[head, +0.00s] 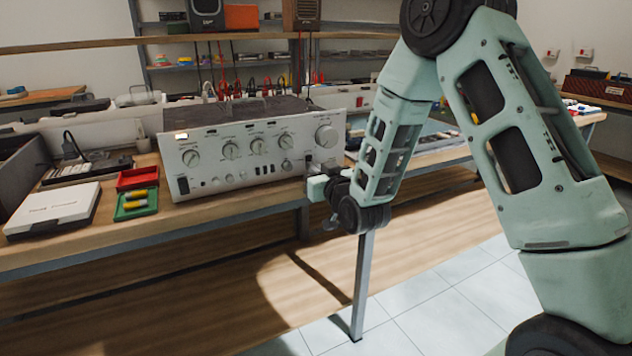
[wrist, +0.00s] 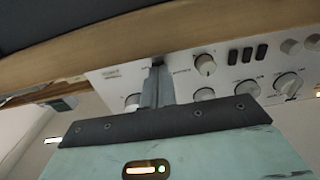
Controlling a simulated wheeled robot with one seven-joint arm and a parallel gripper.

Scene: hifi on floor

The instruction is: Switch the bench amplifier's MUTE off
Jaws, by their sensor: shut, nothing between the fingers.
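The bench amplifier (head: 215,180) stands on the wooden workbench, its pale front panel covered with knobs, switches and small print. I cannot read which control is MUTE or its position. My gripper (head: 309,163) is shut and empty at the lower right of the panel, and its fingers hide a part of it. In the wrist view the panel (wrist: 222,62) appears turned over, and my gripper's closed fingers (wrist: 157,72) reach up to it between knobs. I cannot tell whether they touch it. Several dark rocker switches (wrist: 247,54) sit to the right of the fingers.
A red tray (head: 137,178) and a green tray (head: 136,204) with yellow items lie left of the amplifier, beside a white case (head: 54,209). Cables hang behind it. The floor in front of the bench is open.

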